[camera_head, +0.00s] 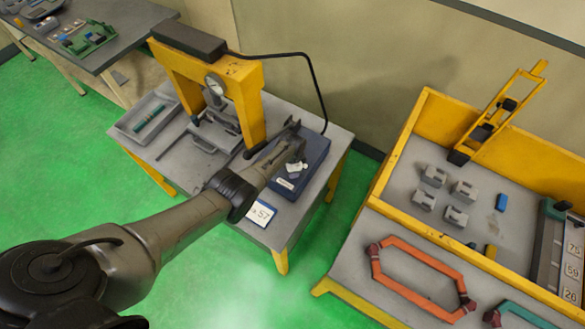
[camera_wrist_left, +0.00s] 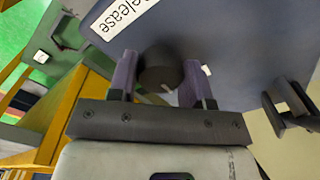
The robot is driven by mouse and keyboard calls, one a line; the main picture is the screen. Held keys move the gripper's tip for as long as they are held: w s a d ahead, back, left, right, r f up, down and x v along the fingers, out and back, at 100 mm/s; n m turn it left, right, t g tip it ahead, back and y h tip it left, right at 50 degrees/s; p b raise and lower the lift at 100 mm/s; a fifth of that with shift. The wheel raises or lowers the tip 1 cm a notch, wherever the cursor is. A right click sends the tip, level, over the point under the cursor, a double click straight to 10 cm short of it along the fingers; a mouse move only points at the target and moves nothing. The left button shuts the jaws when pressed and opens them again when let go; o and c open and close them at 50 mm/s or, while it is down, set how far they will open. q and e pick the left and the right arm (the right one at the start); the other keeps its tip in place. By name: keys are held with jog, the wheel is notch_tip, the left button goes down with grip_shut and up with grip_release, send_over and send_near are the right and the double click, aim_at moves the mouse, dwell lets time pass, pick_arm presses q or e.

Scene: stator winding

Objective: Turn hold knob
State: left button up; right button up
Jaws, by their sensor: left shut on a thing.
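The hold knob (camera_wrist_left: 160,72) is a dark round knob on a blue-grey control box (camera_wrist_left: 225,45) in the left wrist view. In the head view the box (camera_head: 312,158) sits at the right end of the grey table. My left gripper (camera_wrist_left: 157,78) is shut on the knob, with one finger on each side of it. In the head view the left gripper (camera_head: 287,145) reaches over the box, and the arm hides the knob. A white label (camera_wrist_left: 122,18) reading "elease" shows on the box. The right gripper is in neither view.
A yellow press frame (camera_head: 250,100) with a round gauge (camera_head: 215,84) stands left of the box. A card (camera_head: 262,212) marked 57 lies at the table's front. A second dark knob or lever (camera_wrist_left: 290,103) shows at right in the wrist view. A yellow-walled bench (camera_head: 400,150) stands right.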

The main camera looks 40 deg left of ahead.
pick_arm(q)
jog(key=o, duration=0.9)
jog(key=shift+r+p, duration=0.4)
jog(key=shift+r, duration=0.15)
notch_tip(320, 180, up, 4)
jog(key=shift+r+p, duration=0.15)
jog(key=shift+p, duration=1.05)
jog(key=shift+r+p, duration=0.6)
jog(key=shift+r, duration=3.65)
